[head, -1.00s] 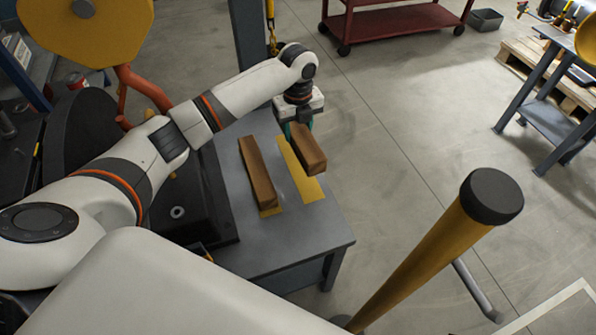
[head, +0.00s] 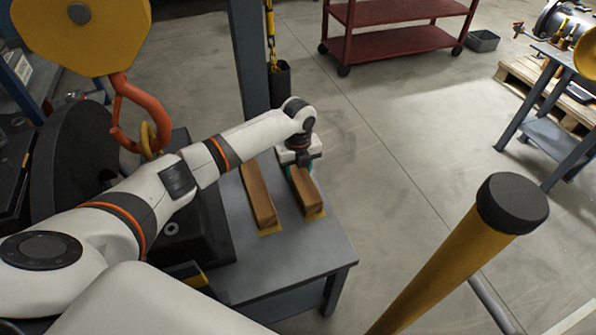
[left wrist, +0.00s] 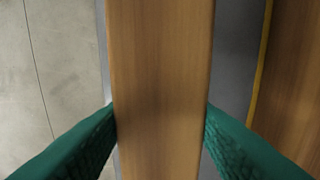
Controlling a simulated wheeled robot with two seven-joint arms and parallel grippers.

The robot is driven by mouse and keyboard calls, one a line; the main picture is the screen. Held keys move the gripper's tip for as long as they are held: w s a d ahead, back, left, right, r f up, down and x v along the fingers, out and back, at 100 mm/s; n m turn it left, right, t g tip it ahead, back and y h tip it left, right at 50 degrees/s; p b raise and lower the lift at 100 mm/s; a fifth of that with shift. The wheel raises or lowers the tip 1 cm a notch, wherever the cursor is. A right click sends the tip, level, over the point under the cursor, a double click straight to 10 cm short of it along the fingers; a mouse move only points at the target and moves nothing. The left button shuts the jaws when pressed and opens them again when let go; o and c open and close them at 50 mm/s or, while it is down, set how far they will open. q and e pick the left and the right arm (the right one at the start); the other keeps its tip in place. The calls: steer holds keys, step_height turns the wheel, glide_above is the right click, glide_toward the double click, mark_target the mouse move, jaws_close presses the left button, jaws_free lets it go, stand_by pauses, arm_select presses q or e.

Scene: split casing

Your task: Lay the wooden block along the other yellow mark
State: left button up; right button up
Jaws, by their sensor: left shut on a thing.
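My left gripper (head: 300,172) is shut on a wooden block (head: 307,195), a long brown bar. The block lies lengthwise over the right yellow mark (head: 316,216), covering nearly all of it; a strip shows at its near end. It looks down on or very close to the table. In the left wrist view the green fingers press both sides of the block (left wrist: 160,70). A second wooden block (head: 258,193) lies roughly parallel to its left, on the other yellow mark (head: 270,230). My right gripper is not in view.
The blocks are on a small grey table (head: 290,262), with bare floor beyond its right edge. A dark casing part (head: 205,240) stands left of the blocks. An orange hook (head: 130,125) hangs at upper left. A yellow post with a black cap (head: 512,203) rises at right.

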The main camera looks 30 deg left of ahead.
arm_select(q)
steer(key=o, duration=1.2)
step_height(320, 180, up, 7)
steer(key=shift+f+p, duration=0.2)
steer(key=shift+p, duration=0.8)
steer(key=shift+r+p, duration=0.6)
steer(key=shift+r, duration=2.2)
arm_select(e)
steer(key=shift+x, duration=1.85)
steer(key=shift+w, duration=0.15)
